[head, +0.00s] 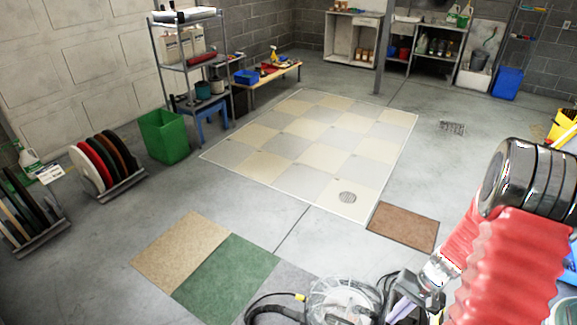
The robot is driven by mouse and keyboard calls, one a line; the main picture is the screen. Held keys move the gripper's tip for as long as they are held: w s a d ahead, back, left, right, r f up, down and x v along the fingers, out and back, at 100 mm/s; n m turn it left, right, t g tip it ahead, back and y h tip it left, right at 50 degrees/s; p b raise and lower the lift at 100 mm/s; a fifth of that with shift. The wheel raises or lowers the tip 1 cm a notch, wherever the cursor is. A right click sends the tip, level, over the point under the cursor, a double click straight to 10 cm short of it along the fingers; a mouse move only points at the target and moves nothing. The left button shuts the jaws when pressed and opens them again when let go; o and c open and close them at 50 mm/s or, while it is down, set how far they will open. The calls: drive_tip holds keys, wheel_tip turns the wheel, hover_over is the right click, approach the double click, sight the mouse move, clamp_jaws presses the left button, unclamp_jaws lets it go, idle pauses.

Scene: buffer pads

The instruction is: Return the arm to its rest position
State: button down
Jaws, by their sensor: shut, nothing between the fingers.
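The forearm slopes down and left to my gripper (402,303) near the bottom edge. My gripper is shut and empty. Its fingertips are small and partly lost against the dark parts around them. It is beside a rounded, partly clear machine (341,298) with a black hose. I cannot tell whether they touch.
Racks of round pads (104,163) stand at the left, near a green bin (164,136). A shelf unit (188,62) and low bench (274,78) are behind. A checkered floor area (310,150) is clear. A brown mat (403,226) and a green mat (227,279) lie nearer.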

drive_tip(key=s+a+r+n+t+h, duration=0.1)
drive_tip(key=a+r, duration=0.4)
drive_tip(key=r, duration=0.7)
drive_tip(key=s+a+r+n+t+h, duration=0.1)
drive_tip(key=s+a+r+n+t, duration=0.2)
drive_tip(key=r, duration=0.9)
drive_tip(key=s+a+r+n+t+h, duration=0.2)
drive_tip(key=s+a+r+n, duration=0.1)
drive_tip(key=a+r, duration=0.6)
drive_tip(key=v, duration=0.4)
drive_tip(key=shift+w, duration=0.4)
drive_tip(key=shift+a+r, duration=0.1)
